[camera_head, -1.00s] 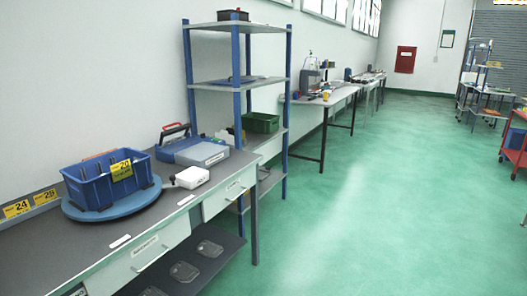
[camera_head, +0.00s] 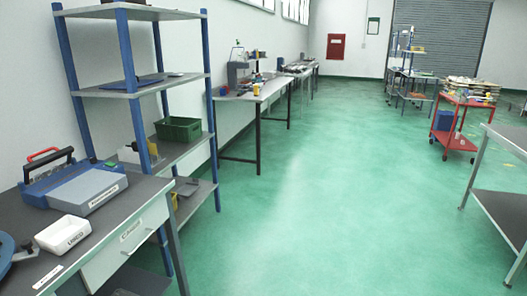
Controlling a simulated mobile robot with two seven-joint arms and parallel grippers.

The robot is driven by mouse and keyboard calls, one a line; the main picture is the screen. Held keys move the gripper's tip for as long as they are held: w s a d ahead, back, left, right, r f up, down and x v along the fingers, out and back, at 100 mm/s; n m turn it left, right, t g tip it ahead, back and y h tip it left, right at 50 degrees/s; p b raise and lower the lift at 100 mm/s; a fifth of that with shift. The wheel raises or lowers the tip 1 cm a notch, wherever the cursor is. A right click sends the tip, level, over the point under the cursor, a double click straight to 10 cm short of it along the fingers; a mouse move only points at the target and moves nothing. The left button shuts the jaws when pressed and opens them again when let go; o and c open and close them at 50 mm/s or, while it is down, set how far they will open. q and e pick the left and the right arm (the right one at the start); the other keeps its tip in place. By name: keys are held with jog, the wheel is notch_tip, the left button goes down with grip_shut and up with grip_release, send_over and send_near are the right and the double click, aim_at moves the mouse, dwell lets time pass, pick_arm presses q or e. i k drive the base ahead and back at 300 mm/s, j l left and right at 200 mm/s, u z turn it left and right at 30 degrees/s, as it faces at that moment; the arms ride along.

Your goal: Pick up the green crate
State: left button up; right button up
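The green crate (camera_head: 178,129) sits on a middle shelf of the blue-posted shelving unit (camera_head: 137,90), at the left of the head view. It is upright, and its open top and front side show. Neither of my grippers is in view.
A grey workbench (camera_head: 95,235) at lower left holds a blue-grey case (camera_head: 75,190) and a white box (camera_head: 62,233). Another table (camera_head: 262,90) stands beyond the shelves. A red cart (camera_head: 462,125) and a metal table (camera_head: 500,200) are at right. The green floor (camera_head: 320,200) between is clear.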

aim_at(182, 130)
jog(key=i, duration=1.65)
jog(key=l+z, duration=0.05)
